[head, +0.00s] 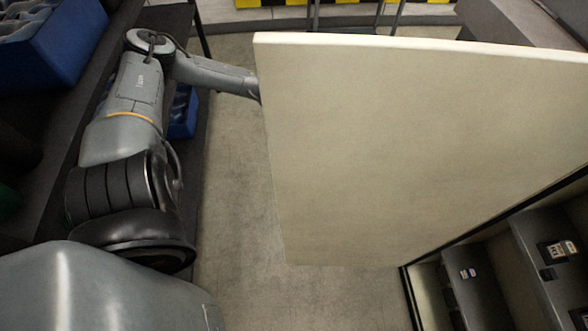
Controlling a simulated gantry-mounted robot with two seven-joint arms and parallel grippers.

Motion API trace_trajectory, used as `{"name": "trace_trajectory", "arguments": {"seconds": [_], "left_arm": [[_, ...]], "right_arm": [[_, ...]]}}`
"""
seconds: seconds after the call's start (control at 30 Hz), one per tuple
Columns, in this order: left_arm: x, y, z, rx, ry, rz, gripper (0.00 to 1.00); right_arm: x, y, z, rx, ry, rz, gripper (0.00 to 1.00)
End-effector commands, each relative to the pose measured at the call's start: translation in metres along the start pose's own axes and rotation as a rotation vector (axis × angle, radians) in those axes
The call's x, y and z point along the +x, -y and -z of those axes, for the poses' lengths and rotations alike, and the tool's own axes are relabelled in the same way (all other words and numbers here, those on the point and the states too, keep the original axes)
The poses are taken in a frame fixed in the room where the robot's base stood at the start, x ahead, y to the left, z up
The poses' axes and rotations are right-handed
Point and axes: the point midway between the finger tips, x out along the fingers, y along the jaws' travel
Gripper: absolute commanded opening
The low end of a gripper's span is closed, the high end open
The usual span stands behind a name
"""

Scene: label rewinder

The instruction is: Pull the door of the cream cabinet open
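The cream cabinet door (420,150) fills the middle and right of the head view. It stands swung open, out from the cabinet (408,290) at the lower right, whose dark-edged opening and inside show. My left arm comes in from the left and reaches behind the door's left edge. My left gripper is hidden behind the door, so its fingers and any contact with the door cannot be seen. My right gripper is not in view.
Inside the cabinet are dark grey units (540,265) with small labels. Dark shelving with a blue bin (50,45) runs along the left, and another blue bin (184,115) sits lower. Bare concrete floor (238,210) lies between shelving and door. Yellow-black striping is at the back.

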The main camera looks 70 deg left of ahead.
Motion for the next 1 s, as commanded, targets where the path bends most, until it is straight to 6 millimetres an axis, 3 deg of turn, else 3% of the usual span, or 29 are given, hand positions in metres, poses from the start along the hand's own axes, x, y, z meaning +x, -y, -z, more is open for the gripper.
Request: {"name": "trace_trajectory", "arguments": {"seconds": [0.5,0.53,0.6,1.0], "left_arm": [[-0.0010,0.0014,-0.0006,-0.001,0.002,0.000,0.00],[-0.0010,0.0014,-0.0006,-0.001,0.002,0.000,0.25],[-0.0009,0.0014,-0.0006,-0.001,0.002,-0.001,0.35],[-0.0039,0.0014,-0.0019,0.000,0.002,-0.001,0.37]], "right_arm": [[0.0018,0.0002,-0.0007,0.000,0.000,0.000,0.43],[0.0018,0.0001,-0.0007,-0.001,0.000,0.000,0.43],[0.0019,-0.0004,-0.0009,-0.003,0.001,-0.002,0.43],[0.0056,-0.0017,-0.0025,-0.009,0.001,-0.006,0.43]]}}
